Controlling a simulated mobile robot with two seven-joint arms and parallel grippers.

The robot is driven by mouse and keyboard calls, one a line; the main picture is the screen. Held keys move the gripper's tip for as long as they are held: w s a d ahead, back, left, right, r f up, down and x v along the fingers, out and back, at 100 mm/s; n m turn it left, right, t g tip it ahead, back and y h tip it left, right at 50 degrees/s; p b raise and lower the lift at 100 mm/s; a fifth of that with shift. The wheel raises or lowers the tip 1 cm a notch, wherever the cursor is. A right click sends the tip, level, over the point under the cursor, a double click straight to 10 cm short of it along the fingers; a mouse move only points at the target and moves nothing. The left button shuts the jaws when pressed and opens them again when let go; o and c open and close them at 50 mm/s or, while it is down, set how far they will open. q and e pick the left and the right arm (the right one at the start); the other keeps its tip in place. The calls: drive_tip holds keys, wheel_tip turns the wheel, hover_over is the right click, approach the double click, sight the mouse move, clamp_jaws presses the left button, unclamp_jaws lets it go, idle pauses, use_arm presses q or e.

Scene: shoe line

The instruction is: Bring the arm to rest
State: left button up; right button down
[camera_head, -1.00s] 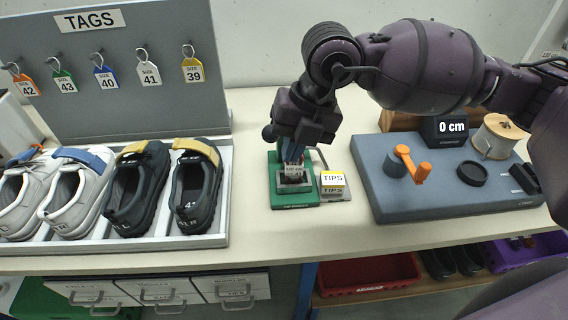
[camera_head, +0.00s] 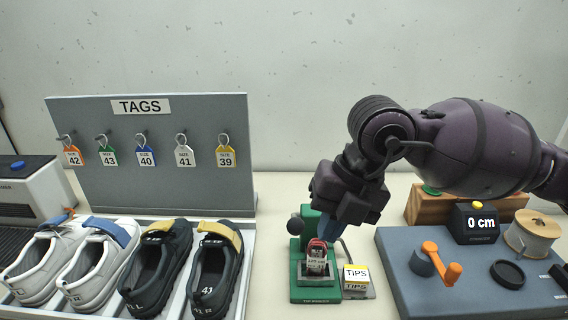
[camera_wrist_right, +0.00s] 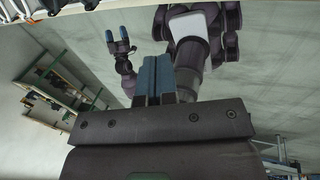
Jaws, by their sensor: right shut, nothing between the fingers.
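My right arm comes in from the right in the head view. Its dark purple gripper (camera_head: 326,232) points down just above and behind the green tip press (camera_head: 318,292). Its blue fingers show side by side in the right wrist view (camera_wrist_right: 155,80), shut with nothing between them.
A tray (camera_head: 250,270) of shoes stands at the left, below a grey tag board (camera_head: 200,185) with several tags. The yellow TIPS box (camera_head: 355,278) is beside the press. A grey winding station (camera_head: 400,262) with an orange crank (camera_head: 441,262) and a spool (camera_head: 533,232) stands right.

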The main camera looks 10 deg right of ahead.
drive_tip(key=s+a+r+g+y, duration=0.4)
drive_tip(key=s+a+y, duration=0.3)
drive_tip(key=a+y, duration=0.5)
drive_tip(key=w+d+r+m+t+y, duration=0.2)
drive_tip(key=w+d+m+t, duration=0.1)
drive_tip(key=m+t, duration=0.5)
drive_tip(key=w+d+r+m+t+y, duration=0.15)
drive_tip(key=w+d+m+t, duration=0.25)
drive_tip(key=m+t, duration=0.45)
drive_tip(key=w+d+f+m+t+h, duration=0.2)
drive_tip(key=d+f+m+t+h, duration=0.4)
drive_tip(key=d+f+m+h, duration=1)
drive_tip(key=s+d+f+g+h, duration=0.2)
drive_tip(key=s+f+g+h, duration=0.4)
drive_tip(key=f, duration=0.4)
drive_tip(key=s+d+f+m+g+y, duration=0.1)
drive_tip(key=s+f+g, duration=0.35)
drive_tip(key=s, duration=0.35)
drive_tip(key=s+f+g+y, duration=0.1)
drive_tip(key=s+f+g, duration=0.35)
drive_tip(key=s, duration=0.25)
drive_tip(key=w+f+t, duration=0.7)
drive_tip(key=f, duration=0.3)
drive_tip(key=shift+f+n+y, duration=0.25)
drive_tip(key=shift+n+y, duration=0.1)
